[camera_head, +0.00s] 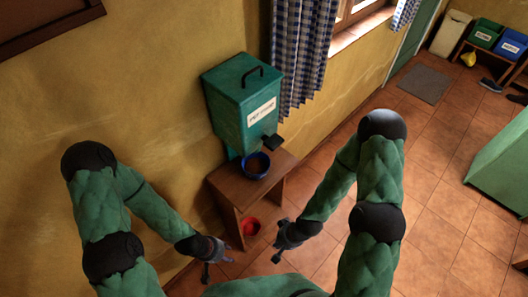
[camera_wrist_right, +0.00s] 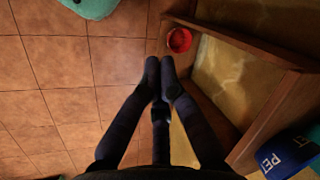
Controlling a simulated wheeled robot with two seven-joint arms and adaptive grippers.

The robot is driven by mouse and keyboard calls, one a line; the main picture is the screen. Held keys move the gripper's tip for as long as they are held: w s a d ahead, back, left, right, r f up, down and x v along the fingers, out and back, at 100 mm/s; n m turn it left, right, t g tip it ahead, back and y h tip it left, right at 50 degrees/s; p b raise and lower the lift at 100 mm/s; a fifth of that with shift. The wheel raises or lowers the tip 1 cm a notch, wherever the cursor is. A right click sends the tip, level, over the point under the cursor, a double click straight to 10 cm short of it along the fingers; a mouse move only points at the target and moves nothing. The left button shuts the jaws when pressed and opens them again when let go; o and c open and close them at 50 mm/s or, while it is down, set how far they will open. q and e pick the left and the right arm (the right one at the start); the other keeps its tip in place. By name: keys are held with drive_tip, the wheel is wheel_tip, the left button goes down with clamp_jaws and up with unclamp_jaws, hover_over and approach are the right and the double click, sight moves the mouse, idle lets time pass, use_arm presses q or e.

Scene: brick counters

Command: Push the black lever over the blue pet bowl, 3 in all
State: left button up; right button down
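The black lever (camera_head: 273,142) sticks out from the lower front of a green dispenser box (camera_head: 235,105) with a white label. The blue pet bowl (camera_head: 256,166) stands below it on a wooden stand (camera_head: 228,182) and holds something brown. The bowl, lettered "PET", also shows at the lower right of the right wrist view (camera_wrist_right: 287,155). My left gripper (camera_head: 217,271) is low, left of the stand, with fingers spread and empty. My right gripper (camera_head: 276,241) is low, in front of the stand and apart from lever and bowl.
A red bowl (camera_head: 250,226) sits low in the stand. Checked curtains (camera_head: 303,55) hang behind the dispenser. A green cabinet (camera_head: 503,165) stands at the right edge. The tiled floor (camera_head: 440,170) right of the stand is mostly clear, with a grey mat (camera_head: 425,84) farther back.

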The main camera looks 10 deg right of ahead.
drive_tip(key=w+d+r+n+t+p, duration=0.2)
drive_tip(key=w+r+p, duration=0.3)
drive_tip(key=r, duration=1)
drive_tip(key=w+d+r+n+t+y+p, duration=0.1)
drive_tip(key=w+r+n+p, duration=0.3)
drive_tip(key=r, duration=1)
drive_tip(key=w+d+r+n+t+p, duration=0.2)
drive_tip(key=w+r+p, duration=0.6)
drive_tip(key=r, duration=0.7)
drive_tip(key=shift+w+d+r+n+t+y+p, duration=0.15)
drive_tip(key=shift+d+r+n+t+y+p, duration=0.2)
drive_tip(key=shift+n+t+p, duration=0.65)
drive_tip(key=shift+f+g, duration=0.1)
drive_tip(key=shift+g, duration=0.2)
drive_tip(key=b, duration=0.5)
hover_over(268, 138)
drive_tip(key=s+d, duration=0.2)
drive_tip(key=s, duration=0.1)
drive_tip(key=f, duration=0.7)
drive_tip(key=shift+w+f, duration=0.1)
drive_tip(key=shift+w, duration=0.1)
wheel_tip(268, 138, down, 2)
drive_tip(key=shift+w+f+b, duration=0.1)
drive_tip(key=shift+f+b, duration=0.05)
drive_tip(key=shift+b, duration=0.4)
drive_tip(key=shift+f, duration=0.75)
